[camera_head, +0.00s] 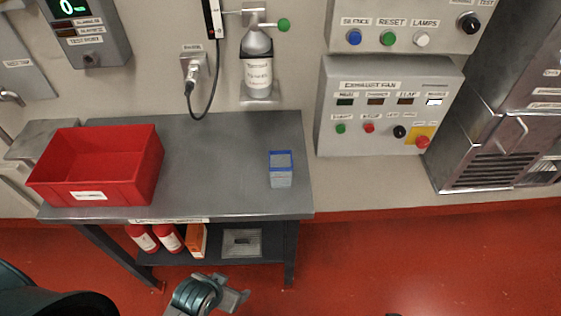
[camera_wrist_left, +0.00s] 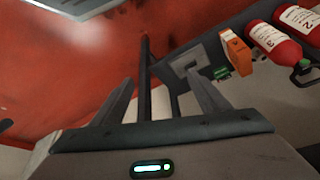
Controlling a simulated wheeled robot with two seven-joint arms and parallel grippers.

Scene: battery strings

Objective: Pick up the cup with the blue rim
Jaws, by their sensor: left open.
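The cup with the blue rim (camera_head: 281,170) stands upright on the right part of the grey metal table (camera_head: 220,150). It is a small square grey cup with a blue top edge. My left gripper (camera_head: 235,299) is in front of the table and below its top, well apart from the cup. In the left wrist view the gripper's two fingers (camera_wrist_left: 163,105) are spread apart with nothing between them. The cup does not show in the left wrist view. My right gripper is in neither view.
A red bin (camera_head: 60,171) stands on the table's left part. Red bottles (camera_head: 168,238) and an orange box (camera_head: 197,240) are on the lower shelf, also seen in the left wrist view. A bottle (camera_head: 257,65) hangs on the wall behind. The tabletop around the cup is clear.

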